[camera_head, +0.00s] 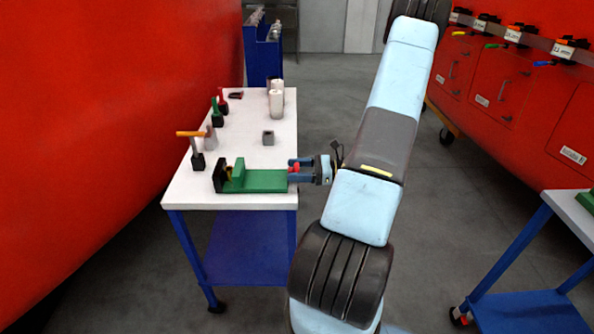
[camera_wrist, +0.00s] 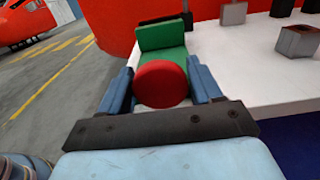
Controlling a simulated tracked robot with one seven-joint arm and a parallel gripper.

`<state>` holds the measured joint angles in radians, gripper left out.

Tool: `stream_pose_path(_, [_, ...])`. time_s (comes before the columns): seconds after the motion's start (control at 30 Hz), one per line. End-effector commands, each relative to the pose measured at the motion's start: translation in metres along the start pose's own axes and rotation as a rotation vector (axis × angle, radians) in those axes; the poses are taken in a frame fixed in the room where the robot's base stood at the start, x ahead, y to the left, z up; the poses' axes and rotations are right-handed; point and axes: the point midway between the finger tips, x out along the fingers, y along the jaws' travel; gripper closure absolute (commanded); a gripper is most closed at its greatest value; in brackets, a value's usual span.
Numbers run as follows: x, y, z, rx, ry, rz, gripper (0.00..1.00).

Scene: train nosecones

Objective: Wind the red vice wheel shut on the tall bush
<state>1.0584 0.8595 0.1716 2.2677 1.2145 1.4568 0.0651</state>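The green vice (camera_head: 265,181) lies near the front of the white table, with a dark jaw at its left end and an upright green jaw (camera_head: 238,173) beside it. A small brassy piece (camera_head: 229,173), perhaps the tall bush, shows partly between the jaws; the wrist view hides it behind the green jaw (camera_wrist: 163,40). The red vice wheel (camera_wrist: 161,84) is at the vice's near end in the wrist view. My gripper (camera_wrist: 161,75) has one blue finger on each side of the wheel, with almost no gap showing. In the head view, my gripper (camera_head: 299,170) reaches in from the right.
Behind the vice stand an orange-handled tool (camera_head: 190,134), a grey hollow block (camera_head: 268,138), white cylinders (camera_head: 277,104) and small green and red items. The white tabletop (camera_head: 240,125) is bare in the middle. Red cabinets (camera_head: 500,85) line the right.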

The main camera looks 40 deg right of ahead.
Motion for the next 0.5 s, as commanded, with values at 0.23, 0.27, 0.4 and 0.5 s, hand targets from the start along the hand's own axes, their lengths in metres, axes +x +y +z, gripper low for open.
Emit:
stream_pose_path(0.23, [-0.0002, -0.0002, 0.0, 0.0, 0.0, 0.0, 0.6])
stream_pose_path(0.27, [-0.0002, -0.0002, 0.0, 0.0, 0.0, 0.0, 0.63])
stream_pose_path(0.4, [-0.0002, -0.0004, 0.0, 0.003, 0.0, -0.001, 0.7])
stream_pose_path(0.5, [-0.0002, -0.0006, -0.0001, 0.035, 0.001, 0.0, 0.7])
